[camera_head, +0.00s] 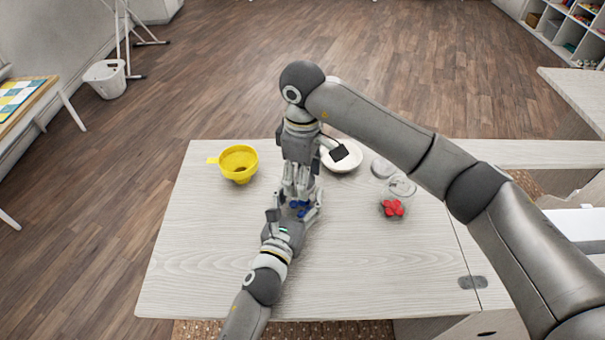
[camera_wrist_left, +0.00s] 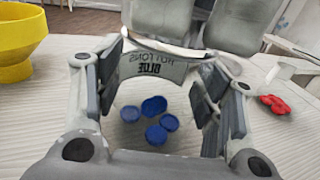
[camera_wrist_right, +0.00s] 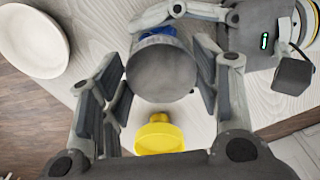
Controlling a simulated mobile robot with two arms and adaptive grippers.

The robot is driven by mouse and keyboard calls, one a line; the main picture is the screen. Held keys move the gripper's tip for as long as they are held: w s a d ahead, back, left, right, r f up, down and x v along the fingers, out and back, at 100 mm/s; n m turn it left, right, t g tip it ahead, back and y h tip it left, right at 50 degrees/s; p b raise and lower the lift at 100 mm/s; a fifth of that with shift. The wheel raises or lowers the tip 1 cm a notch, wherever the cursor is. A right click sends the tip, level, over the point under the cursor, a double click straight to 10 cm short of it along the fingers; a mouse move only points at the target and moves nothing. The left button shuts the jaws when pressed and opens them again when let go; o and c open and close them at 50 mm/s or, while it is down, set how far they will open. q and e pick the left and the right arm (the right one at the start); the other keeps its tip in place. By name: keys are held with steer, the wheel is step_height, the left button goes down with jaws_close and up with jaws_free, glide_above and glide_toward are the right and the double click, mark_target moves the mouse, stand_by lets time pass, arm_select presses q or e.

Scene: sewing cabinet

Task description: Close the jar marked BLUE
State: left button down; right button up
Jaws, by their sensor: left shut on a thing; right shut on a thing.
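The clear jar marked BLUE (camera_wrist_left: 150,70) stands between the fingers of my left gripper (camera_wrist_left: 160,112). Its label reads upside down in the left wrist view, and blue buttons (camera_wrist_left: 155,115) show inside. My left gripper, also in the head view (camera_head: 296,212), is shut on the jar. My right gripper (camera_wrist_right: 158,95) is shut on a round grey lid (camera_wrist_right: 160,72) above the jar. Blue shows past the lid's upper edge in the right wrist view. The fingers hide the rim, so I cannot tell whether the lid is seated.
A yellow funnel-like vessel (camera_head: 238,162) stands at the left. A white bowl (camera_head: 346,160) is behind my right gripper. A clear jar with red buttons (camera_head: 393,208) stands at the right, near a loose pale lid (camera_head: 382,167). The table's front left (camera_head: 190,275) is clear.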

steer(key=o, duration=0.6)
steer(key=shift+o, duration=0.2)
steer(key=shift+r, duration=2.25)
steer(key=shift+c, duration=0.3)
